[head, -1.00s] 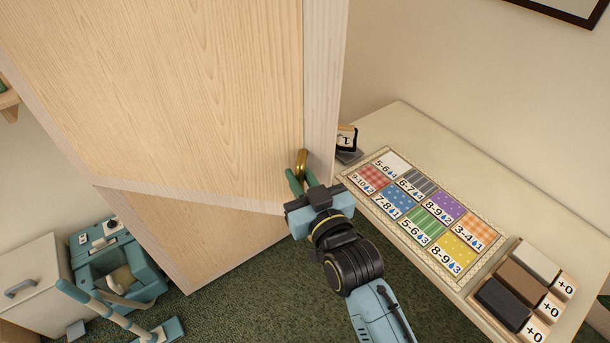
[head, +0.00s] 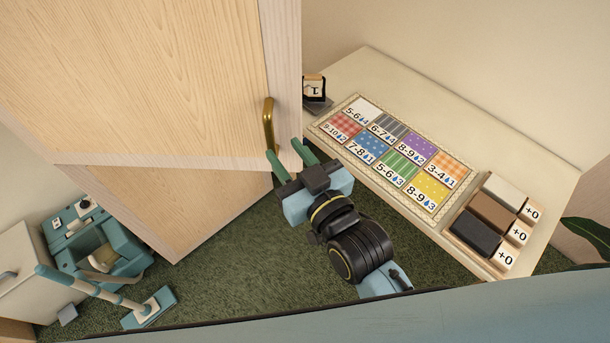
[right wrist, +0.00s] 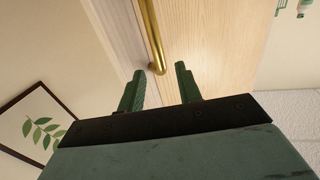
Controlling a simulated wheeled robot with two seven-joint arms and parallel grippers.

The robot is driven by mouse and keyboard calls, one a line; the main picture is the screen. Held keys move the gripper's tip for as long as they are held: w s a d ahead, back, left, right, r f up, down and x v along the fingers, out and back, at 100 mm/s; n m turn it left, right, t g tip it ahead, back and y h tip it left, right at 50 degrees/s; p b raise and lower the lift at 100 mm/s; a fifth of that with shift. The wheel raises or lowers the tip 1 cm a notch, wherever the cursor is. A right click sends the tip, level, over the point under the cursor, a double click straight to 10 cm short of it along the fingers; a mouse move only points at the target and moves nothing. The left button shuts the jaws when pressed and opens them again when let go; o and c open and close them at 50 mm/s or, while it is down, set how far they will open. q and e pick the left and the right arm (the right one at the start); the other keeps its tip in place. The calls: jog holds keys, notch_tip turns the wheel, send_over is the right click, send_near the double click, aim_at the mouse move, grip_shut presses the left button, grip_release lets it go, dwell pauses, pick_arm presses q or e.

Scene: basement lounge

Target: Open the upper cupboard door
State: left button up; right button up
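The upper cupboard door (head: 150,70) is pale wood and fills the upper left of the head view; it looks closed above a lower wooden panel (head: 190,205). Its brass handle (head: 268,127) is upright near the door's right edge. My right gripper (head: 288,158) is open and empty, with green fingers just below the handle in the head view. In the right wrist view the handle (right wrist: 153,40) ends just beyond the gap between the open fingers, apart from them. My left gripper is not in view.
A cream table (head: 380,75) at right carries a patterned card mat (head: 340,125) and a tray of blocks (head: 490,220). A teal cleaning machine (head: 100,245) and a white box (head: 25,265) stand on the left. Green carpet (head: 240,260) is clear between.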

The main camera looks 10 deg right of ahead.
jog(key=v, duration=0.6)
jog(key=shift+a+b, duration=0.1)
jog(key=shift+b, duration=0.25)
jog(key=shift+w, duration=0.1)
